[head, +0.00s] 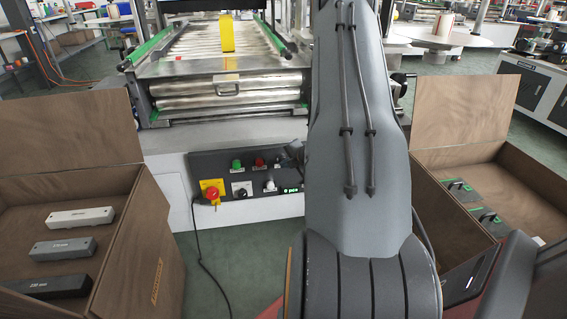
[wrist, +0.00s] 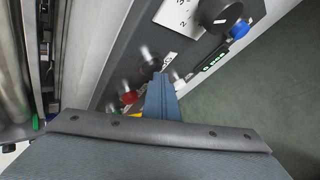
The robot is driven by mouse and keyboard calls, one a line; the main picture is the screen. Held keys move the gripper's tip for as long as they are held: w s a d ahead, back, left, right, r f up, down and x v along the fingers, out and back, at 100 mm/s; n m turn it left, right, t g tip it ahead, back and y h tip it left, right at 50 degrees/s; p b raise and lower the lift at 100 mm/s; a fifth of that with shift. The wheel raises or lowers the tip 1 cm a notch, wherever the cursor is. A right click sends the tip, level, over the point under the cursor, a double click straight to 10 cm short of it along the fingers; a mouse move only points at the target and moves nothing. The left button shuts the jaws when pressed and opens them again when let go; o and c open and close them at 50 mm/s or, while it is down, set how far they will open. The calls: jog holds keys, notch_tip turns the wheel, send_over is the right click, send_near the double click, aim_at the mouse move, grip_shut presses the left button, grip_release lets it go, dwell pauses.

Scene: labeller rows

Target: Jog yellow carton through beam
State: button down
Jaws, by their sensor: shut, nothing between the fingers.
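The yellow carton (head: 227,34) stands upright on the roller conveyor (head: 185,42) in the head view. Below the conveyor is the dark control panel (head: 225,165), with a green button (head: 237,164) and a red button (head: 259,162). My gripper (head: 289,156) is at the panel's right part, mostly hidden by my arm. In the wrist view my gripper (wrist: 159,78) is shut and empty, its fingertips over the panel beside small pale controls. I cannot tell whether they touch one. The red button (wrist: 129,96) is to their left. I cannot make out the beam.
A black knob (wrist: 220,13), a blue button (wrist: 240,28) and a small green display (wrist: 213,63) are on the panel. A red emergency stop (head: 212,194) sits at its left. Open brown boxes stand left (head: 150,235) and right (head: 445,225).

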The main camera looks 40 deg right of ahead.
jog(key=shift+s+a, duration=0.5)
jog(key=shift+s, duration=0.3)
jog(key=s+a, duration=0.1)
jog(key=s, duration=0.1)
jog(key=s+a+p, duration=0.1)
jog(key=s, duration=0.1)
jog(key=shift+s+a, duration=0.1)
jog(key=shift+a, duration=0.2)
dwell(0.9)
